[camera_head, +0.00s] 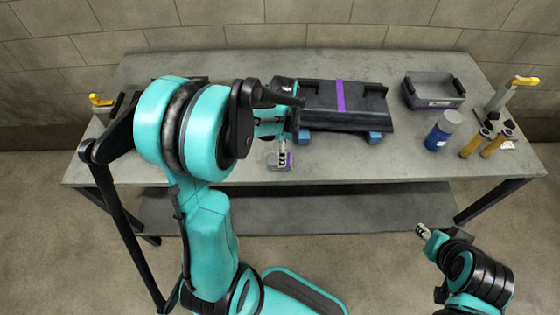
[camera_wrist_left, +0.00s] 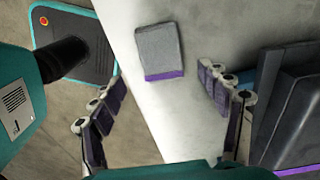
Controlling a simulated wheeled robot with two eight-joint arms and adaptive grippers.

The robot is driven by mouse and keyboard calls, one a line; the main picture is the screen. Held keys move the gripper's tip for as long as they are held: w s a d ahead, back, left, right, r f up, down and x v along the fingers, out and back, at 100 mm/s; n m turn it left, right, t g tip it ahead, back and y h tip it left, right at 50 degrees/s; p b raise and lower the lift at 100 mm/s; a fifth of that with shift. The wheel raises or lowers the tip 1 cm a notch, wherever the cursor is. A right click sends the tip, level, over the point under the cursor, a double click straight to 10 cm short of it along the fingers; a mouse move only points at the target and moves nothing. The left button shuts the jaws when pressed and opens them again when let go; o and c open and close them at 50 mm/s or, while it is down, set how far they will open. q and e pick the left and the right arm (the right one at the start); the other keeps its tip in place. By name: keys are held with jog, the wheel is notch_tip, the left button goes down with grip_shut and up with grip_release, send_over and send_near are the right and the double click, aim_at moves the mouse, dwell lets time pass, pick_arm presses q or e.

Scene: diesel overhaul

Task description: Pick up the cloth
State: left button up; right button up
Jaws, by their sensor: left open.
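The cloth is a small grey folded piece with a purple edge (camera_wrist_left: 160,50), lying flat near the front edge of the table. In the head view the cloth (camera_head: 274,163) shows close by my left gripper (camera_head: 283,155), which partly hides it. In the left wrist view my left gripper (camera_wrist_left: 158,90) is open and empty, its two fingers spread wide, with the cloth beyond the gap between them. My right gripper (camera_head: 423,231) is away from the table's front edge at the lower right; its fingers are too small to judge.
A dark block with a purple stripe (camera_head: 355,108) rests on blue supports, close to the right of my left gripper. A grey bin (camera_head: 434,92), a blue bottle (camera_head: 442,131) and yellow-handled tools (camera_head: 473,143) stand at the right. The front middle of the table is clear.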

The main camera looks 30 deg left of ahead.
pick_arm(q)
jog(key=f, duration=0.1)
jog(key=f+b, duration=0.1)
jog(key=f, duration=0.1)
jog(key=f+b, duration=0.1)
jog(key=f, duration=0.1)
jog(key=shift+a+f, duration=0.1)
jog(key=shift+a, duration=0.25)
jog(key=shift+s, duration=0.1)
jog(key=c, duration=1.2)
jog(key=shift+r, duration=0.25)
jog(key=shift+r, duration=0.3)
jog(key=r, duration=0.1)
jog(key=r+p, duration=0.2)
jog(key=r, duration=0.1)
jog(key=shift+d, duration=0.25)
jog(key=d+r+p, duration=0.1)
jog(key=d+r, duration=0.1)
jog(key=d, duration=0.1)
jog(key=d+r+p, duration=0.1)
jog(key=d+r, duration=0.1)
jog(key=d, duration=0.2)
jog(key=d+r+p, duration=0.1)
jog(key=d+r, duration=0.1)
jog(key=d, duration=0.2)
jog(key=shift+d, duration=0.1)
jog(key=shift+c, duration=0.2)
